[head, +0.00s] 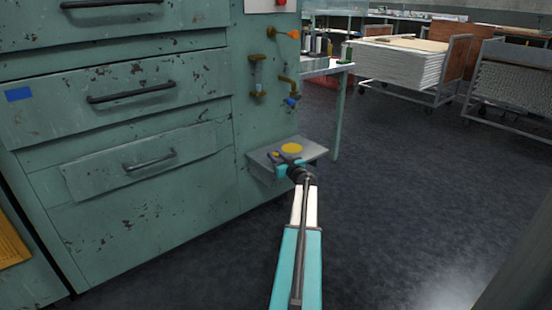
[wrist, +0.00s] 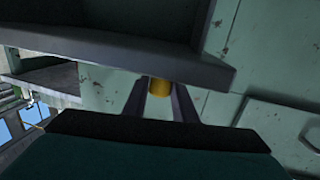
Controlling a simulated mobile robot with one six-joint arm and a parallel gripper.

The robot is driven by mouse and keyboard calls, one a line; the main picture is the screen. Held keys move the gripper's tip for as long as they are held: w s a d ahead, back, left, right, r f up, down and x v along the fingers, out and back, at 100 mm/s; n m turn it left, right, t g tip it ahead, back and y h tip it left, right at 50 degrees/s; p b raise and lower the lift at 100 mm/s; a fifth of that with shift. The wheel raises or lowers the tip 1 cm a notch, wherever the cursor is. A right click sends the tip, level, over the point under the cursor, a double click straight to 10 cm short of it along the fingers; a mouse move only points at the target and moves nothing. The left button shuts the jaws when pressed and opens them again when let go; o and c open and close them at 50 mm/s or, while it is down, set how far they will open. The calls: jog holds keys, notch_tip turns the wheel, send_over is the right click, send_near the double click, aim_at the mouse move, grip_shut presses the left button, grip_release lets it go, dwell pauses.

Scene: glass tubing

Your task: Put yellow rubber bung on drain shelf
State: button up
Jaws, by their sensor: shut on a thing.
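My gripper (head: 276,156) is at the drain shelf (head: 316,149), a small grey ledge on the green cabinet's side. It is shut on the yellow rubber bung (head: 272,154), a small yellow piece at the shelf's left part. In the wrist view the bung (wrist: 160,87) shows between the two dark fingers (wrist: 160,95), against the edge of a dark grey slab (wrist: 120,48). The slab's edge hides the bung's far end. I cannot tell whether the bung touches the shelf. A flat yellow disc (head: 291,149) lies on the shelf, right of my gripper.
Brass taps (head: 257,76) and an orange-handled valve (head: 284,32) are on the cabinet wall above the shelf. Green drawers (head: 130,95) fill the left. A table leg (head: 338,115) stands just behind the shelf. The dark floor (head: 430,190) to the right is clear.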

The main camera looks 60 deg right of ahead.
jog(key=shift+f+b, duration=0.15)
jog(key=shift+b, duration=0.15)
jog(key=o, duration=1)
jog(key=shift+r+p, duration=0.25)
jog(key=shift+p, duration=0.15)
jog(key=shift+p+v, duration=1.15)
jog(key=shift+v, duration=4.85)
jog(key=shift+f, duration=0.1)
